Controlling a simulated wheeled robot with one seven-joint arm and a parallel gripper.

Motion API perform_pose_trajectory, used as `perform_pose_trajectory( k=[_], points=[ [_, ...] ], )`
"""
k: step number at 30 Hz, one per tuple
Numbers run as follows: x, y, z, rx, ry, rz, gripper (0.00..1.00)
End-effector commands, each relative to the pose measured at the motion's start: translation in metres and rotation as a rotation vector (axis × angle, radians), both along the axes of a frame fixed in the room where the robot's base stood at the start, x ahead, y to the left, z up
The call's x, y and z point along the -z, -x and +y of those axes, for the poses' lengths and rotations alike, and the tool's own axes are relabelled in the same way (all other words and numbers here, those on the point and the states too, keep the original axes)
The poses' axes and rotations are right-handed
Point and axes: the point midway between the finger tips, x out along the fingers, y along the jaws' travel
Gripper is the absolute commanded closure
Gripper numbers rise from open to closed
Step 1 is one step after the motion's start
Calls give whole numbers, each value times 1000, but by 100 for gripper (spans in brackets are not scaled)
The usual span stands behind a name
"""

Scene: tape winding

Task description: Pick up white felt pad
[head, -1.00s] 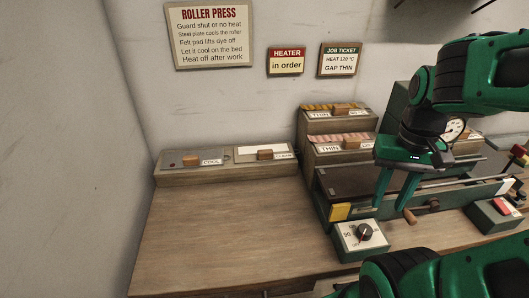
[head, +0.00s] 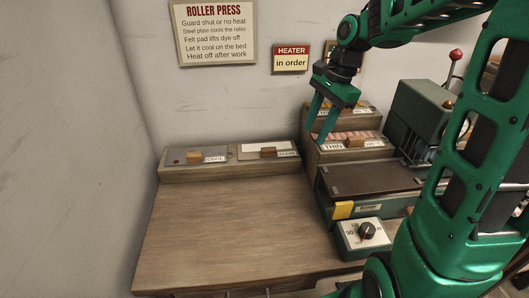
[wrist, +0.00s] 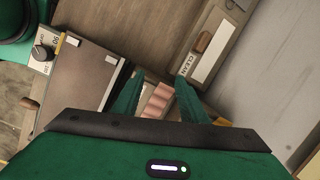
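The white felt pad (head: 252,148) lies on the low wooden stand at the back, with a wooden knob on it and a CLEAN label in front. It also shows in the wrist view (wrist: 212,58), at upper right. My gripper (head: 314,136) is to the right of the pad, raised in front of the stepped rack. Its fingers point down and stand apart with nothing held between them. In the wrist view, the open fingers (wrist: 159,78) frame a pink ribbed piece below, and the pad lies beyond the right finger.
A grey plate with a knob and a COOL label (head: 194,156) sits left of the pad. The stepped rack (head: 312,160) holds a pink ribbed piece (head: 340,137) marked THIN. The roller press (head: 365,180) and dial box (head: 364,236) stand at right. The tabletop (head: 225,220) is clear.

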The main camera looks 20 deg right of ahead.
Motion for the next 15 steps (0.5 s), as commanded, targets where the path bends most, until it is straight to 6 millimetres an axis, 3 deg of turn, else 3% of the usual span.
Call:
perform_pose_trajectory(
  k=[3,6,15],
  points=[
    [2,-34,18,117,-68,32,61],
    [3,-56,33,203,-120,60,61],
    [6,-84,55,334,-198,118,61]
  ],
)
